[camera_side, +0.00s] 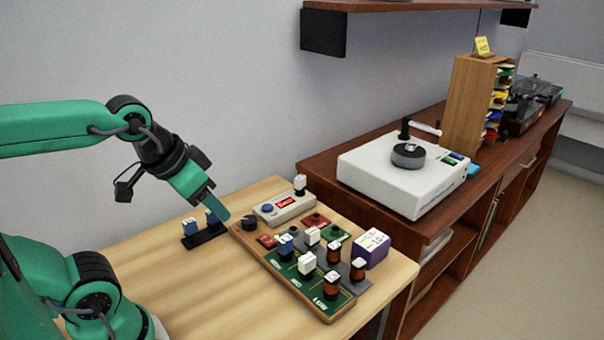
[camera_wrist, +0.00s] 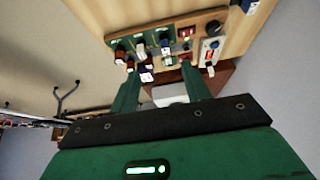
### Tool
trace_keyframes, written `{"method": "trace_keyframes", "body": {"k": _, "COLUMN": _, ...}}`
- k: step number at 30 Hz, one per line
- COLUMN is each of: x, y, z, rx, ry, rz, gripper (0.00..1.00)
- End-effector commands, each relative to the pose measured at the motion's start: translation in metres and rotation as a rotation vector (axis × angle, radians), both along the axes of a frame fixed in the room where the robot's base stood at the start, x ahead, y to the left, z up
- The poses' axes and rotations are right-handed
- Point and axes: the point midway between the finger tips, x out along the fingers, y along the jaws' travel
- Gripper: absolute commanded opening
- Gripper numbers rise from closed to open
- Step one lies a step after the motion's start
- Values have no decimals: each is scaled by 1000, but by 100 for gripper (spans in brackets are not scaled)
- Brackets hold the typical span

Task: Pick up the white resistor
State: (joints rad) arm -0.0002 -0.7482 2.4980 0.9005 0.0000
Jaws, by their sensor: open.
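Small white blocks stand on the green circuit board (camera_side: 275,268): one white block (camera_side: 312,235) near the middle and one (camera_side: 307,263) nearer the front. A third white piece (camera_side: 300,184) stands at the back of the grey display unit. I cannot tell which is the white resistor. My gripper (camera_side: 222,212) is open and empty, above the table at the board's left end, beside the black knob (camera_side: 250,223). In the wrist view, my gripper (camera_wrist: 160,70) has its fingers spread, with the board and white-topped parts beyond the tips.
Several brown, white-topped parts (camera_side: 333,283) and a blue one (camera_side: 286,248) crowd the board. A purple box (camera_side: 371,248) stands at its right. A black holder (camera_side: 204,236) with blue parts is close under my gripper. The front left of the wooden table (camera_side: 190,300) is clear.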

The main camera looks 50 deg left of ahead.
Motion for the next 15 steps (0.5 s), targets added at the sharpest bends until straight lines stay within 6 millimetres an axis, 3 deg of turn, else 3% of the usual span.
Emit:
{"method": "trace_keyframes", "body": {"k": 8, "x": 17, "y": 4, "z": 12, "rx": 1, "ry": 26, "rz": 14, "gripper": 47}}
{"method": "trace_keyframes", "body": {"k": 15, "x": 56, "y": 13, "z": 31, "rx": 1, "ry": 76, "rz": 41, "gripper": 47}}
